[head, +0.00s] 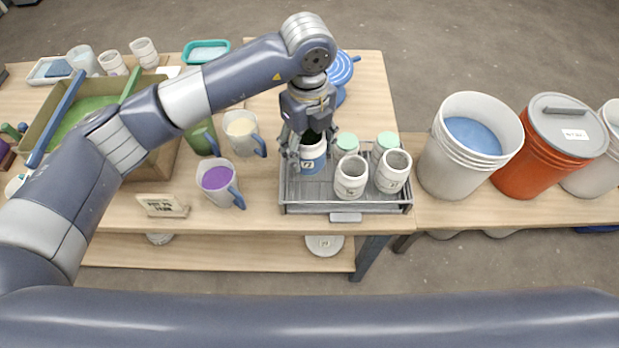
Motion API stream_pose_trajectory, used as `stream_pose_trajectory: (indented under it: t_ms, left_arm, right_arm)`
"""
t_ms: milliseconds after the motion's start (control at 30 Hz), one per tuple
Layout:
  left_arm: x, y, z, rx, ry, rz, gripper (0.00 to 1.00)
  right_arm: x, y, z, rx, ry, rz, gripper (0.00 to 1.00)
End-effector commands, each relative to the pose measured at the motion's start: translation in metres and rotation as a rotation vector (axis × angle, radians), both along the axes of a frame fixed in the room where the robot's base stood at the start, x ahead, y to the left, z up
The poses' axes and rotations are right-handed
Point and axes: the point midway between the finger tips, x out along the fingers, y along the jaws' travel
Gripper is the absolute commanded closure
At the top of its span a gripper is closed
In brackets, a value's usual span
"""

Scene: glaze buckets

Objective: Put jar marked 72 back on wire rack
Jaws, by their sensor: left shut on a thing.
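The jar (314,162) is white with a blue band and what looks like a 72 on it. My left gripper (305,146) comes down from above and is shut on the jar, hiding part of its upper side. The grey wire rack (300,209) stands at the front of the table. The jar is over the rack's left part, upright or nearly so; I cannot tell whether its base touches the wires. My right gripper is not in view.
Buckets (450,165) stand on the right. The rack's front left is bare.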

Motion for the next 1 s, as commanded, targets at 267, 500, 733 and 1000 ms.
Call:
stream_pose_trajectory:
  t_ms: [267, 500, 733, 1000]
  left_arm:
    - [0.000, -0.002, -0.026, 0.002, 0.005, 0.061, 0.75]
    - [0.001, -0.003, -0.058, 0.000, 0.001, 0.058, 0.75]
    - [0.000, -0.002, -0.083, 0.001, 0.003, 0.059, 0.75]
    - [0.001, -0.003, -0.097, -0.001, -0.002, 0.057, 0.75]
  right_arm:
    - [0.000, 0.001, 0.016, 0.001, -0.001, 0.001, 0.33]
    - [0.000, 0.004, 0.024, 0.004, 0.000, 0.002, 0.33]
    - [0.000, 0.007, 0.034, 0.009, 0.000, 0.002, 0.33]
    - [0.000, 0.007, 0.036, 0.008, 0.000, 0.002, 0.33]
